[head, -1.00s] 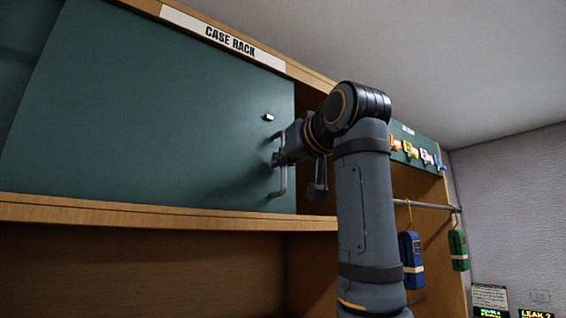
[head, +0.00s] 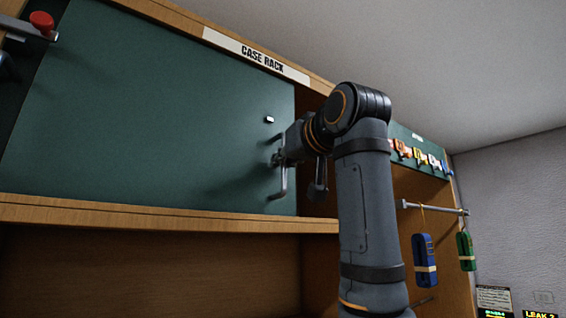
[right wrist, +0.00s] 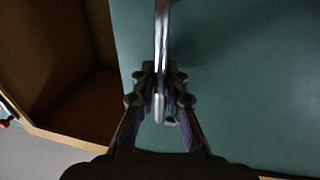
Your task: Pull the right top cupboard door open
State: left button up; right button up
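The right top cupboard door (head: 150,120) is a green panel under the "CASE RACK" label (head: 256,55). It stands partly open: brown inside shows beyond its free edge in the head view and at left in the right wrist view. Its metal bar handle (head: 284,184) is near that edge, and the handle also crosses the top of the right wrist view (right wrist: 162,28). My right gripper (head: 277,158) is at the handle, its two fingers closed on either side of the bar (right wrist: 160,78). My left gripper is not in view.
A wooden shelf edge (head: 160,218) runs below the door. To the right, a rail (head: 430,208) carries a blue bundle (head: 425,258) and a green bundle (head: 466,250). A red knob on a grey bar (head: 41,22) shows at upper left.

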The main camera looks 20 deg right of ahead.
jog(key=o, duration=0.3)
jog(key=shift+s, duration=0.1)
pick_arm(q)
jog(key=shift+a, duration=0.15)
pick_arm(e)
jog(key=s+d, duration=0.2)
jog(key=s, duration=0.9)
jog(key=shift+s, duration=0.4)
